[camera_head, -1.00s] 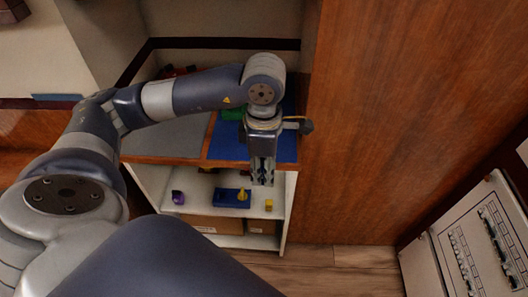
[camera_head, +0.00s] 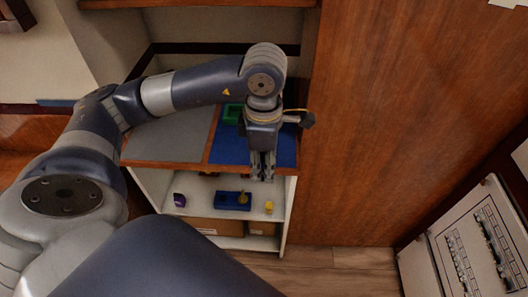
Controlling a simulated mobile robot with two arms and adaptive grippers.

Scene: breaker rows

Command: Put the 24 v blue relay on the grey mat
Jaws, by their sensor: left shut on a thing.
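My left gripper (camera_head: 262,174) points down at the front edge of the upper shelf, in front of the blue mat (camera_head: 284,155). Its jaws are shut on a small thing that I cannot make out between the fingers. The grey mat (camera_head: 168,140) lies flat on the upper shelf, left of the blue mat, and its visible part is bare. My left arm crosses above its back part. I cannot clearly pick out the 24 v blue relay. My right gripper is not in view.
On the lower shelf (camera_head: 208,183) are a purple item (camera_head: 179,200), a blue base (camera_head: 229,202) with a yellow part, and a small yellow item (camera_head: 269,207). A green bin (camera_head: 232,114) stands behind on the upper shelf. A wooden panel (camera_head: 390,130) closes off the right.

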